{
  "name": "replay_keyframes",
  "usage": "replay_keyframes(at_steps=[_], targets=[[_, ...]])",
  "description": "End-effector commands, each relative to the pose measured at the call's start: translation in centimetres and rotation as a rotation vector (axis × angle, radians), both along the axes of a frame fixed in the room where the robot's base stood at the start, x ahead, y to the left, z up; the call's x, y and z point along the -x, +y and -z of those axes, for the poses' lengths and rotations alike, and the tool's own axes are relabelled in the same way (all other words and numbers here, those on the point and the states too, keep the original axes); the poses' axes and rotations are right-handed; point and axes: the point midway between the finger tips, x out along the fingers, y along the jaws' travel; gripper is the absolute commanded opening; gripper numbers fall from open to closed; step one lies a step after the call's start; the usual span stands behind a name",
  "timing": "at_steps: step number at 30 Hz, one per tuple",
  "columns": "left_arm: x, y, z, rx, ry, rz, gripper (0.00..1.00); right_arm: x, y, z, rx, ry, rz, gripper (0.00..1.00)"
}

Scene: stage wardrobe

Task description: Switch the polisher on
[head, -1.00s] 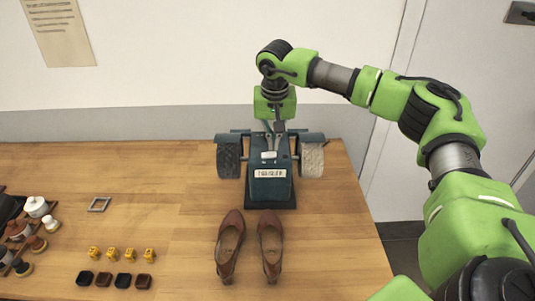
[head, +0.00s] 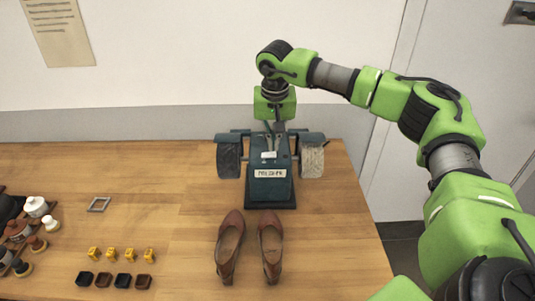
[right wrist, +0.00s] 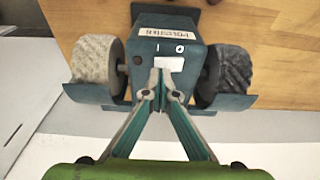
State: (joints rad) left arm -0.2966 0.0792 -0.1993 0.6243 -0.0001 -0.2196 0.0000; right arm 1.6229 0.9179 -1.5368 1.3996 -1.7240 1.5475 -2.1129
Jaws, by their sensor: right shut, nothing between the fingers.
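The polisher (head: 268,188) is a dark teal machine at the back of the wooden table, with a dark brush wheel on its left and a pale one on its right in the head view. Its front carries a name label (head: 269,173). A white switch (right wrist: 170,64) sits on its top beside the marks "I" and "O" in the right wrist view. I cannot tell which way the switch is set. My right gripper (right wrist: 163,71) is shut and empty, pointing down with its fingertips at the switch's edge; whether they touch it is unclear. My left gripper is not in view.
Brown shoes (head: 229,247) stand in front of the polisher. Several yellow pieces (head: 122,254) and small dark trays (head: 115,281) lie left of them, with a grey square frame (head: 99,204) behind. Jars and brushes stand at the far left. A wall closes off the back.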

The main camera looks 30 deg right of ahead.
Motion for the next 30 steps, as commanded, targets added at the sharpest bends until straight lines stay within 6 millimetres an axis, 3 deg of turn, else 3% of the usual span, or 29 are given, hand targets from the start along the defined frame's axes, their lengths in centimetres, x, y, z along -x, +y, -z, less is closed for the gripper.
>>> replay_keyframes(at_steps=[30], targets=[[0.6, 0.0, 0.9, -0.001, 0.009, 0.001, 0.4, 0.0, 0.0, 1.6, -0.001, -0.001, 0.0, 0.0]])
